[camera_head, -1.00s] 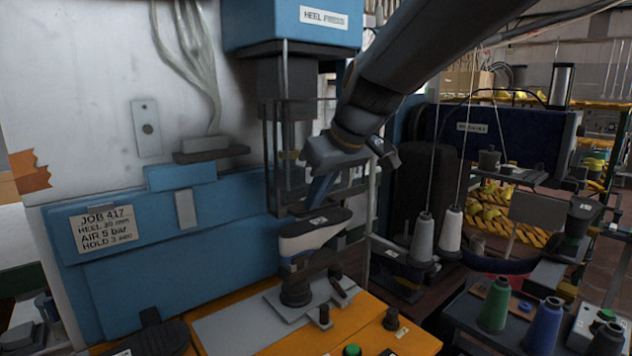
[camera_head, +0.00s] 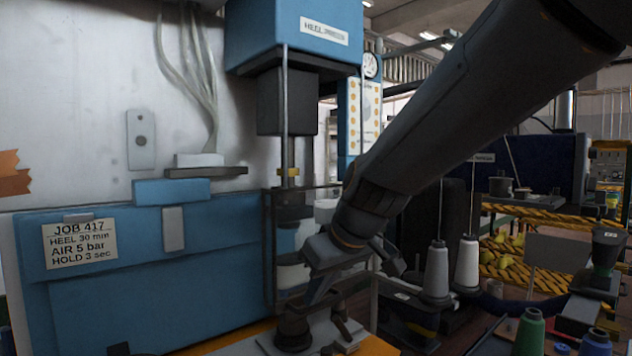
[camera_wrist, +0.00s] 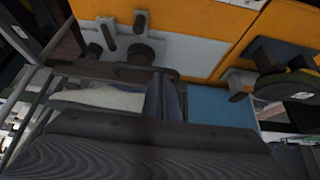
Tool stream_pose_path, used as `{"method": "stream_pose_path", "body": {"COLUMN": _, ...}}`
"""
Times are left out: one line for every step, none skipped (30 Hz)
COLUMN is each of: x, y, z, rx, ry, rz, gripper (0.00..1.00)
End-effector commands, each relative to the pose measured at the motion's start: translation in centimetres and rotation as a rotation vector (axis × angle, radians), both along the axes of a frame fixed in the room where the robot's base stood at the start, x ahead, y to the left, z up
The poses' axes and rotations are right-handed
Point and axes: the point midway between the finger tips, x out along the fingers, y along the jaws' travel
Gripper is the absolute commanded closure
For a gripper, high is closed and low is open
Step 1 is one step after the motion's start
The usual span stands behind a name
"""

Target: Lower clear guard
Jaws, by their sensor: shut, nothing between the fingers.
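The clear guard (camera_head: 268,245) is a see-through panel in a dark frame, hanging on the heel press. It now stands low, around the white and blue shoe last (camera_head: 290,272), which shows through it. My gripper (camera_head: 314,292) is shut with nothing between the fingers, at the guard's lower right front. In the wrist view the fingers (camera_wrist: 166,98) point at a dark frame bar, with the pale last (camera_wrist: 100,97) beside them. Whether the fingers touch the bar I cannot tell.
The blue press head (camera_head: 290,30) is above the guard. A blue cabinet with a job card (camera_head: 80,243) stands left. An orange bench with a grey plate (camera_wrist: 185,55) lies below. Thread cones (camera_head: 436,270) stand close on the right.

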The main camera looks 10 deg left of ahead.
Motion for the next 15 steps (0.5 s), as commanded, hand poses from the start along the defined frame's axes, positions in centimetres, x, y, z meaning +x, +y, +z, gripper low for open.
{"method": "stream_pose_path", "body": {"x": -0.07, "y": -0.03, "z": -0.46, "rx": -0.003, "ry": 0.005, "rz": 0.001, "gripper": 1.0}}
{"method": "stream_pose_path", "body": {"x": -0.09, "y": -0.03, "z": -0.5, "rx": -0.003, "ry": 0.005, "rz": 0.001, "gripper": 1.0}}
{"method": "stream_pose_path", "body": {"x": -0.09, "y": -0.03, "z": -0.56, "rx": -0.003, "ry": 0.005, "rz": 0.001, "gripper": 1.0}}
{"method": "stream_pose_path", "body": {"x": -0.11, "y": -0.04, "z": -0.59, "rx": -0.003, "ry": 0.005, "rz": 0.001, "gripper": 1.0}}
{"method": "stream_pose_path", "body": {"x": -0.11, "y": -0.04, "z": -0.62, "rx": -0.004, "ry": 0.006, "rz": 0.001, "gripper": 1.0}}
{"method": "stream_pose_path", "body": {"x": -0.13, "y": -0.05, "z": -0.65, "rx": -0.005, "ry": 0.006, "rz": 0.001, "gripper": 1.0}}
{"method": "stream_pose_path", "body": {"x": -0.14, "y": -0.06, "z": -0.67, "rx": -0.004, "ry": 0.007, "rz": 0.002, "gripper": 1.0}}
{"method": "stream_pose_path", "body": {"x": -0.15, "y": -0.06, "z": -0.71, "rx": -0.005, "ry": 0.008, "rz": 0.002, "gripper": 1.0}}
{"method": "stream_pose_path", "body": {"x": -0.16, "y": -0.07, "z": -0.74, "rx": -0.006, "ry": 0.008, "rz": 0.002, "gripper": 1.0}}
{"method": "stream_pose_path", "body": {"x": -0.17, "y": -0.07, "z": -0.77, "rx": -0.006, "ry": 0.008, "rz": 0.002, "gripper": 1.0}}
{"method": "stream_pose_path", "body": {"x": -0.18, "y": -0.07, "z": -0.8, "rx": -0.007, "ry": 0.009, "rz": 0.002, "gripper": 1.0}}
{"method": "stream_pose_path", "body": {"x": -0.2, "y": -0.08, "z": -0.84, "rx": -0.007, "ry": 0.01, "rz": 0.002, "gripper": 1.0}}
{"method": "stream_pose_path", "body": {"x": -0.2, "y": -0.09, "z": -0.86, "rx": -0.007, "ry": 0.01, "rz": 0.002, "gripper": 1.0}}
{"method": "stream_pose_path", "body": {"x": -0.21, "y": -0.1, "z": -0.87, "rx": -0.008, "ry": 0.011, "rz": 0.002, "gripper": 1.0}}
{"method": "stream_pose_path", "body": {"x": -0.22, "y": -0.09, "z": -0.82, "rx": -0.008, "ry": 0.011, "rz": 0.002, "gripper": 1.0}}
